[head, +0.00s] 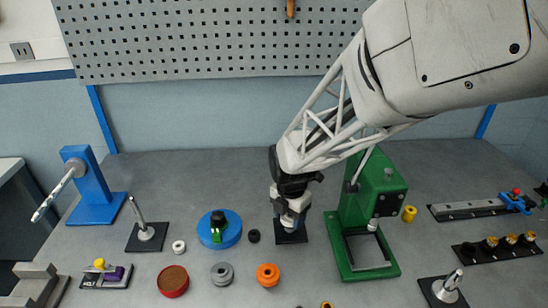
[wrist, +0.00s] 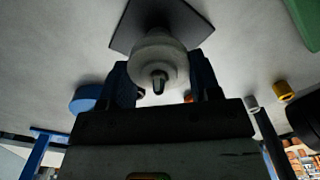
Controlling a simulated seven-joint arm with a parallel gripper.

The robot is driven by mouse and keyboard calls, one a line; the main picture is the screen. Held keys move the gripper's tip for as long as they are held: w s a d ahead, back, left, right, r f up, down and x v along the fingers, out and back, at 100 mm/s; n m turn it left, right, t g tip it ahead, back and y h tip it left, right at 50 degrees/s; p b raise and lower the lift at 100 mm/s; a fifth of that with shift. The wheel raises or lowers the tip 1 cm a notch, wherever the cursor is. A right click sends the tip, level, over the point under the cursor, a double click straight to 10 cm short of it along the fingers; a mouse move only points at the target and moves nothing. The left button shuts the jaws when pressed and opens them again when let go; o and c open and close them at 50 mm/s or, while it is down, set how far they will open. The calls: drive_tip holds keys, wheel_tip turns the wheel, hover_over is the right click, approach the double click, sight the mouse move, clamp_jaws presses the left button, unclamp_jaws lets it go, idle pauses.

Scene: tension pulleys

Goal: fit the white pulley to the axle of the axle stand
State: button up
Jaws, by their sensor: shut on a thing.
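My gripper (head: 291,212) points down over the black base plate of the axle stand (head: 291,237) in the middle of the table. It is shut on the white pulley (head: 287,221), which is partly hidden between the fingers. In the wrist view the white pulley (wrist: 160,50) sits between the dark blue fingers, with the black base plate (wrist: 190,22) behind it. A short dark pin tip, seemingly the axle (wrist: 158,82), shows at the pulley's centre, so the pulley appears to be around it. How far down the pulley sits I cannot tell.
A green press (head: 350,220) stands close on the right. A blue disc (head: 232,236) and a small black ring (head: 254,236) lie to the left. Orange (head: 268,274) and grey (head: 222,273) pulleys lie in front. Other rod stands (head: 146,234) are farther off.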

drive_tip(key=shift+f, duration=1.05)
idle(0.9)
drive_tip(key=o, duration=1)
drive_tip(key=shift+o, duration=0.2)
drive_tip(key=shift+r, duration=0.1)
drive_tip(key=shift+r, duration=3.8)
drive_tip(key=shift+r, duration=0.1)
